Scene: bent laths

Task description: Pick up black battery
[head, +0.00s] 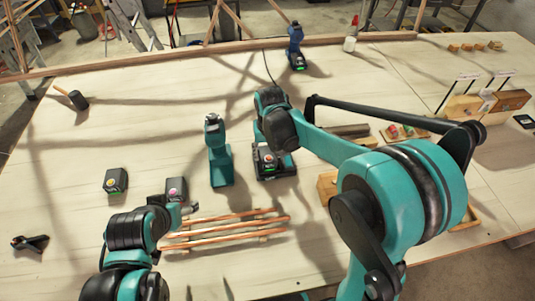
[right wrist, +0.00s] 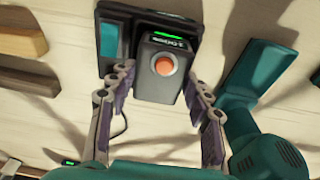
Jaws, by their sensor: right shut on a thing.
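A black battery (right wrist: 163,68) with an orange round button sits at the black and teal charger (right wrist: 108,40), whose green light is lit. The battery also shows in the head view (head: 268,158), below my right wrist. My right gripper (right wrist: 160,80) has a finger on each side of the battery and is shut on it. I cannot tell whether the battery is clear of the charger. Two other black batteries stand to the left, one with a yellow dot (head: 116,180) and one with a pink dot (head: 176,187). My left gripper (head: 188,209) is beside the pink-dotted one; its jaws are unclear.
A teal drill (head: 218,155) stands just left of the charger. Copper-coloured rods (head: 225,230) lie in front. A blue tool (head: 296,50) stands at the back, a mallet (head: 75,98) at the far left, wooden blocks (head: 490,101) at right. The left back tabletop is mostly clear.

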